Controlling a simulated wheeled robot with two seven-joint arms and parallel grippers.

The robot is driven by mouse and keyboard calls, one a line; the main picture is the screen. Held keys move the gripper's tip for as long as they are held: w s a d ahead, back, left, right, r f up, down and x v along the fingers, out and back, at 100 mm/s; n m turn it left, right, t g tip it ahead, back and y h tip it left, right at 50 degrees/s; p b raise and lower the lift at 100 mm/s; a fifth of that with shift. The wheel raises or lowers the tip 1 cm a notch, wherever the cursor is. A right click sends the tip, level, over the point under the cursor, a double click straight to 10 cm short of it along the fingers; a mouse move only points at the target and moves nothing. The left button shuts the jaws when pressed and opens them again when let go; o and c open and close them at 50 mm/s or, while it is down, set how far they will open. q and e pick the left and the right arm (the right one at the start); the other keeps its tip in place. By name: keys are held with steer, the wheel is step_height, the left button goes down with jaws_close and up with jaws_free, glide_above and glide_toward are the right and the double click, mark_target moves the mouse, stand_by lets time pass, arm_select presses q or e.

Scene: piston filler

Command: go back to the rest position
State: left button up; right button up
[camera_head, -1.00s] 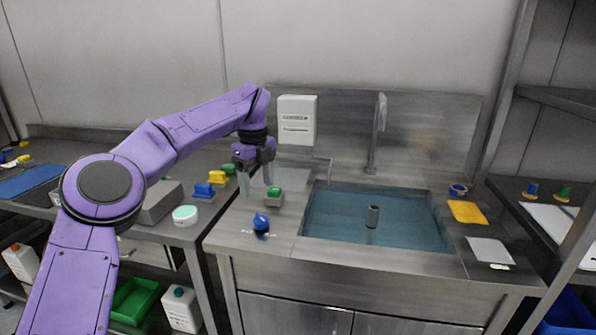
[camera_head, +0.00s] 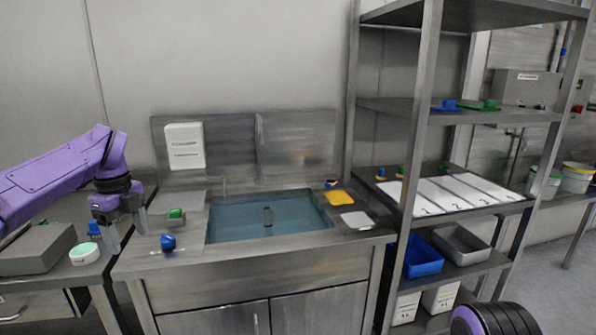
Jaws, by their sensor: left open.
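My left gripper (camera_head: 127,232) hangs at the left, pointing down, at the left edge of the sink counter. Its two fingers are apart with nothing between them. A small green-topped block (camera_head: 176,215) stands on the counter to the right of the fingers, apart from them. A blue knob-like piece (camera_head: 168,242) stands nearer the counter's front edge. My right gripper is out of view; a dark rounded part with a purple rim at the bottom right looks like part of my right arm.
The sink basin (camera_head: 240,221) holds a dark cylinder (camera_head: 268,215). A yellow cloth (camera_head: 339,198) and white cloth (camera_head: 357,220) lie right of it. A metal shelf rack (camera_head: 430,150) stands right, with a blue bin (camera_head: 422,257) and grey bin (camera_head: 461,243). A grey box (camera_head: 38,249) sits left.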

arm_select(q)
steer(key=s+f+m+t+y+p, duration=0.1)
steer(key=s+f+m+t+y, duration=0.35)
steer(key=f+m, duration=1)
steer(key=s+f+m+t+y+p, duration=0.1)
steer(key=s+f+m+y, duration=0.55)
steer(key=f+m, duration=0.75)
steer(key=s+d+f+m+h, duration=0.2)
steer(key=s+f+m, duration=0.2)
steer(key=s, duration=0.5)
steer(key=s+d+f+m+g+h, duration=0.1)
steer(key=s+f+m, duration=0.4)
steer(key=s, duration=0.5)
steer(key=s+d+f+m+g+h, duration=0.1)
steer(key=s+d+f+m+h, duration=0.3)
steer(key=s, duration=0.5)
steer(key=f+m, duration=0.1)
steer(key=m, duration=0.1)
steer(key=shift+s+m+h+p, duration=0.25)
steer(key=shift+m+h+p, duration=0.05)
steer(key=shift+m, duration=0.05)
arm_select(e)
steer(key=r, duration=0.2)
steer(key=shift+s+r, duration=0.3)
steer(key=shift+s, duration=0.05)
arm_select(q)
steer(key=shift+w, duration=0.1)
